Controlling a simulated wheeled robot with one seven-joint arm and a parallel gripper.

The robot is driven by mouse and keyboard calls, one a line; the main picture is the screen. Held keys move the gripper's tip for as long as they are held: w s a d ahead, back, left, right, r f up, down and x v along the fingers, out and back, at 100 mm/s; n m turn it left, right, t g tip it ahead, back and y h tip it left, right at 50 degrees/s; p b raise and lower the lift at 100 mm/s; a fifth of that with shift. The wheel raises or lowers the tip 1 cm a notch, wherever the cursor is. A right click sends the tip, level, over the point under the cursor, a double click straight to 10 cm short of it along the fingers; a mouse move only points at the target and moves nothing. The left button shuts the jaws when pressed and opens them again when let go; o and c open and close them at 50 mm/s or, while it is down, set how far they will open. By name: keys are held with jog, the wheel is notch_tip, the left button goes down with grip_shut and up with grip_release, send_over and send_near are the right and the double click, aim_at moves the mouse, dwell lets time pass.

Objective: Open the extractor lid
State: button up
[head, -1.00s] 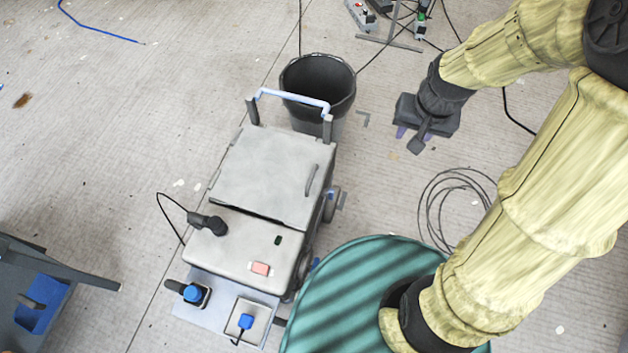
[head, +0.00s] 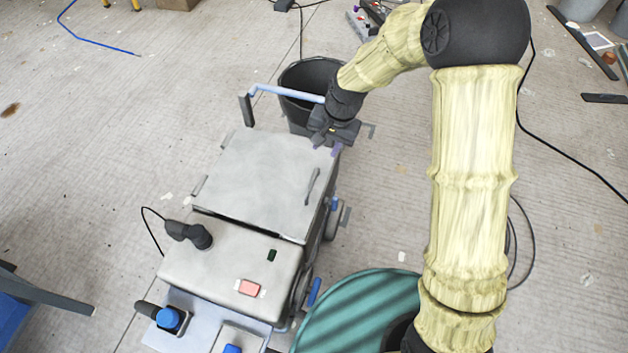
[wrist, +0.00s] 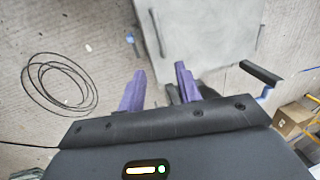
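The extractor is a grey wheeled box in the head view. Its lid (head: 262,182) is a flat grey panel, lying closed, with a dark gap along its front edge. A thin bar handle (head: 312,187) runs along the lid's right side. My gripper (head: 328,149) is above the lid's back right corner, apart from the handle. In the wrist view my gripper (wrist: 160,88) shows two purple fingers spread apart with nothing between them. The lid (wrist: 205,35) shows beyond the fingers, at the top of that view. Its handle shows there as a thin dark bar (wrist: 156,32).
A black bucket (head: 302,82) stands behind the extractor, close to my wrist. A blue push bar (head: 285,91) rises at the extractor's back. A dark hose fitting (head: 190,234) sits on its front part. A green round drum (head: 335,318) is at the front right.

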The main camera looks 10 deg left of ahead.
aim_at(313, 182)
jog(key=shift+f, duration=0.1)
jog(key=a+f+b, duration=0.1)
jog(key=f, duration=0.4)
jog(key=a+f+b, duration=0.1)
jog(key=f, duration=0.5)
jog(key=a+f+b, duration=0.1)
jog(key=f, duration=0.5)
jog(key=shift+w+a+b, duration=0.1)
jog(key=shift+a+b, duration=0.1)
jog(key=shift+b, duration=0.15)
jog(key=shift+c, duration=0.2)
grip_shut()
